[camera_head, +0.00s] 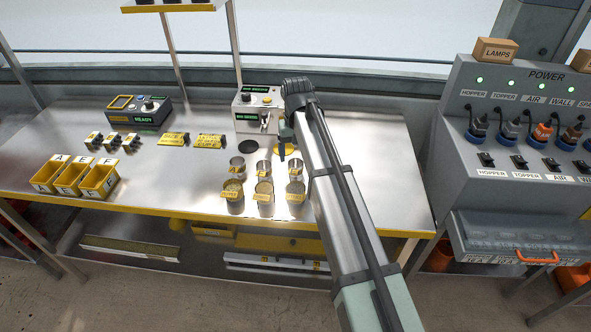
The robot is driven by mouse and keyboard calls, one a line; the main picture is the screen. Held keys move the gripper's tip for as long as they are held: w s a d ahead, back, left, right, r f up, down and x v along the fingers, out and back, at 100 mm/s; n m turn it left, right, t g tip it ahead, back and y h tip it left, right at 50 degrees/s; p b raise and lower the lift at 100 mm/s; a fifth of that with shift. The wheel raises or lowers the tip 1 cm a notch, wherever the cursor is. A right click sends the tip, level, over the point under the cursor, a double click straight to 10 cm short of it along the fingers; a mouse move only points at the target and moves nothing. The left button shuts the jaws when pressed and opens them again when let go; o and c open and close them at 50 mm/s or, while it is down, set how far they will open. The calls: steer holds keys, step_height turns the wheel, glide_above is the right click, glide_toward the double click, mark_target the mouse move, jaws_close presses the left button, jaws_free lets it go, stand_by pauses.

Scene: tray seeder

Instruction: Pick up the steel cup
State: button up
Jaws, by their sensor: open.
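Several steel cups with yellow tags stand upright in two rows on the steel bench. The back row has a left cup (237,163), a middle cup (264,167) and a right cup (295,166). The front row has a left cup (233,203), a middle cup (264,205) and a right cup (296,203). The front cups look filled. I cannot tell which one the task means. My gripper (282,155) points down just behind the back row, between its middle and right cups, apart from them. It is open, small in view, with no cup in it.
The bench (190,180) has a yellow front edge. A grey control box (257,105) stands behind my gripper, a READY box (140,112) farther left. Yellow bins (75,175) sit at left. A dark disc (249,147) lies behind the cups. A power panel (520,130) stands at right.

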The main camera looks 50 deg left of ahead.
mark_target(296, 164)
steer(key=shift+s+f, duration=0.15)
steer(key=shift+f, duration=2.45)
steer(key=shift+c, duration=0.3)
steer(key=c, duration=1)
